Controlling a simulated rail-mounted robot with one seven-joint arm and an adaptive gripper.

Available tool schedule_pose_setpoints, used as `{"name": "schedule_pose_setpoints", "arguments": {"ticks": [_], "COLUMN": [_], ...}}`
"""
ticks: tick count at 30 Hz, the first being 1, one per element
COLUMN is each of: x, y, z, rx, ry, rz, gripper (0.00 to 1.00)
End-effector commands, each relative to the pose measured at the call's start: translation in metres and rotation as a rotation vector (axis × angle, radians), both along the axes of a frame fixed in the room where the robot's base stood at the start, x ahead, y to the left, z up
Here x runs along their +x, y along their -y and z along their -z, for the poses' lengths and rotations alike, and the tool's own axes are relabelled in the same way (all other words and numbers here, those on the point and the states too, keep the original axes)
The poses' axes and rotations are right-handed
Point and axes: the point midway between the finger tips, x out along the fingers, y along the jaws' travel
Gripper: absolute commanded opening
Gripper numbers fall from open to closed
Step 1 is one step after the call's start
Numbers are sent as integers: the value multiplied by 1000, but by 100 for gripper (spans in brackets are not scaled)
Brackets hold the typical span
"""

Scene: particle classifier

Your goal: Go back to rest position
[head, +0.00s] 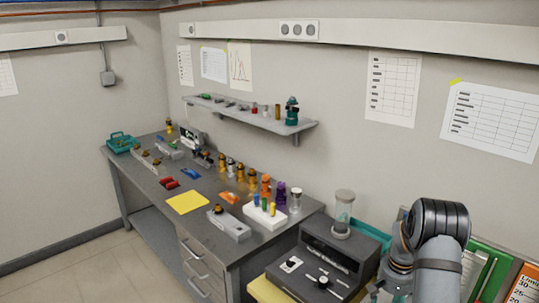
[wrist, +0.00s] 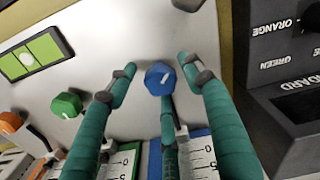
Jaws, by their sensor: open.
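My gripper (wrist: 156,65) shows in the wrist view with its teal fingers spread open and nothing held. A blue knob (wrist: 158,78) on a pale panel (wrist: 120,30) lies in view between the fingertips; I cannot tell how near it is. In the head view my arm is at the lower right, in front of the colored scale panels, and its gripper end is not clearly visible.
A dark labelled box (wrist: 285,90) is at right. In the head view, a dark machine (head: 320,265) stands left of my arm, beside a cluttered bench (head: 150,190).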

Motion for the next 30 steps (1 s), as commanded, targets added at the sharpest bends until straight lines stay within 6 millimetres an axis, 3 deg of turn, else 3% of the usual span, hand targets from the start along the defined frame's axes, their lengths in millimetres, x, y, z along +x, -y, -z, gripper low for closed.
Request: {"name": "schedule_pose_setpoints", "arguments": {"ticks": [1, 23, 30], "x": [1, 1, 3], "y": [0, 0, 1], "z": [-13, -14, -50], "rx": [1, 4, -3], "ry": [2, 3, 9], "rz": [-77, -1149, -1142], "gripper": [51, 51, 51]}}
